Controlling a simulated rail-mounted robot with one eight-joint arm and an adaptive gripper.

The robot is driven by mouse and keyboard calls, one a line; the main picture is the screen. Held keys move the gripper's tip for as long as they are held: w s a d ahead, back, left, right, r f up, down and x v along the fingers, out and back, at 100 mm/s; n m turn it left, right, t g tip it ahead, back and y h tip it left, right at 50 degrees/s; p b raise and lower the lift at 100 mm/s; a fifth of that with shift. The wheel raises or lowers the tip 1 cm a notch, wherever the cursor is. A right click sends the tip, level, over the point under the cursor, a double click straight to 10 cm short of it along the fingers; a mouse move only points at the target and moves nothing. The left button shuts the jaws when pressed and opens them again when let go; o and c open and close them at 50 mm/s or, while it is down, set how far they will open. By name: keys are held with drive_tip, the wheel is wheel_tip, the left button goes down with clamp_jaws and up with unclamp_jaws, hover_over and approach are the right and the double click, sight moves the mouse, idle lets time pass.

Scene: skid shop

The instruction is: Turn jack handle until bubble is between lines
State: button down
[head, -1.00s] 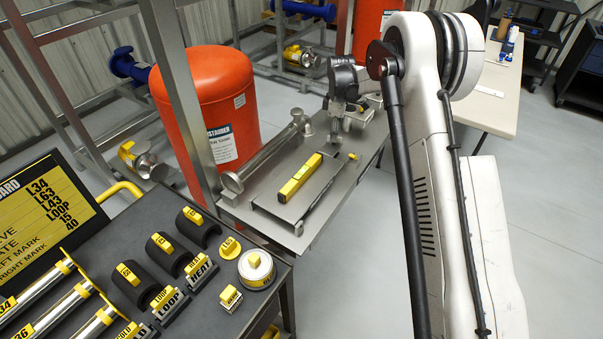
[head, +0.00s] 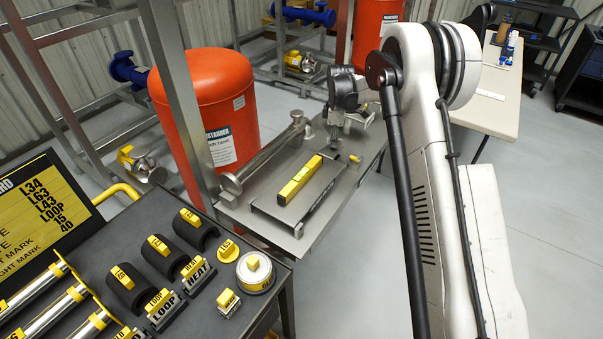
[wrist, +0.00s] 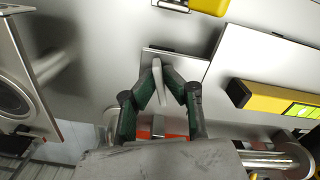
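A yellow spirit level (head: 299,180) lies on a grey raised plate (head: 270,203) on the steel table; it also shows at the right of the wrist view (wrist: 262,97). Its green vial (wrist: 302,111) is partly visible, but the bubble and lines are too small to read. My gripper (head: 336,136) is low over the table, beyond the level. In the wrist view its two dark green fingers (wrist: 162,84) close around a pale upright bar (wrist: 157,82), which looks like the jack handle. A small yellow knob (head: 354,158) shows beside the gripper; its link to that bar is unclear.
A metal pipe piece with flanged ends (head: 262,155) lies on the steel table left of the plate. An orange tank (head: 205,100) stands behind. A dark cart (head: 85,250) with labelled parts is at the front left. Open floor lies to the right.

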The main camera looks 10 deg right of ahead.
drive_tip(key=shift+f+n+b, duration=0.1)
drive_tip(key=shift+n+b, duration=0.5)
drive_tip(key=shift+n, duration=1.2)
drive_tip(key=shift+b, duration=0.3)
drive_tip(key=shift+n+b, duration=0.55)
drive_tip(key=shift+n, duration=1.15)
drive_tip(key=shift+n+b, duration=0.75)
drive_tip(key=shift+n, duration=0.95)
